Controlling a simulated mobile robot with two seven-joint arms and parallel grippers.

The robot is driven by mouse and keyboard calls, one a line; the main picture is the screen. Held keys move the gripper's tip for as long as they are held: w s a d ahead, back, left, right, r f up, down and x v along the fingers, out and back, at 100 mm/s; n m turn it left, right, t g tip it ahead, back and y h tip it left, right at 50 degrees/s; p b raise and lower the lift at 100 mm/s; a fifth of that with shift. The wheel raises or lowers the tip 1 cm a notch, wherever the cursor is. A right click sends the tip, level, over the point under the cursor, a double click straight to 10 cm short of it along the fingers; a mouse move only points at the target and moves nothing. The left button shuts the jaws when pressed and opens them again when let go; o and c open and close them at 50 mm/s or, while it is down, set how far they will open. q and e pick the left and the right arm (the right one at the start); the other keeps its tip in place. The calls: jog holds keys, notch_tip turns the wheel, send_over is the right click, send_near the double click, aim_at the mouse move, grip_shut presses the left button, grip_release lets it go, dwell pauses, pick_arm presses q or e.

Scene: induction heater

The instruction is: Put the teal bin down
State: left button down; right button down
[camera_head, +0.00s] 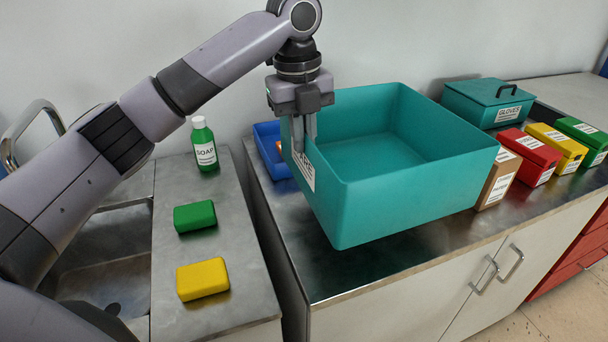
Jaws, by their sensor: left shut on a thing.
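The teal bin (420,195) is a large, empty, open-topped box over the steel counter (375,275) in the middle. My left gripper (304,138) points down and is shut on the bin's left wall, one finger on each side of it. A white label on that wall is partly hidden by the finger. The bin looks slightly tilted, and its near lower corner seems to hang over the counter with a dark shadow below. Its underside is hidden, so I cannot tell whether any part touches. My right gripper is not in view.
A blue bin (267,150) sits close behind the teal bin's left wall. A tan box (498,180), a red box (530,155), a yellow box (557,147) and a teal gloves box (488,101) stand right.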

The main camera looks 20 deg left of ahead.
aim_at(302, 167)
pick_arm(q)
jog(key=shift+f, duration=4.15)
jog(key=shift+f, duration=0.1)
jog(key=c, duration=1.3)
grip_release()
jog(key=shift+f, duration=0.1)
jog(key=shift+o, duration=0.4)
notch_tip(302, 167, up, 12)
jog(key=shift+s+a, duration=0.3)
jog(key=shift+a, duration=0.05)
